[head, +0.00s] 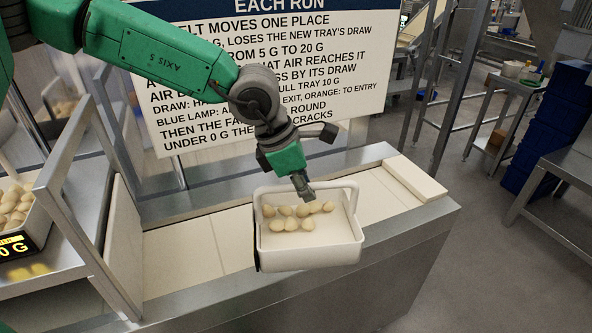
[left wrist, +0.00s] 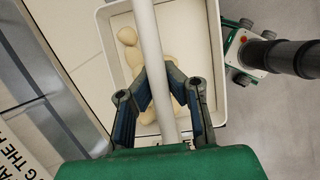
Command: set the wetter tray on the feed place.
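A white tray (head: 312,255) with several pale filled pasta pieces (head: 298,216) is in the middle of the head view, over the front of the belt. My left gripper (head: 304,190) is above it, shut on its raised handle. In the left wrist view the white handle bar (left wrist: 152,50) passes between the two fingers, with the tray (left wrist: 222,60) beneath. I cannot tell whether the tray's underside touches anything. Another tray (head: 33,222) with pasta stands at the far left behind a "0 G" display (head: 14,246). The feed place is not marked clearly. My right gripper is not in view.
The pale belt (head: 180,258) shows bare left of the held tray and behind it to the right. An upright white panel (head: 124,245) and a slanted metal frame (head: 75,215) stand on the left. A sign (head: 270,70) stands behind. A pale slab (head: 415,178) lies at the belt's right end.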

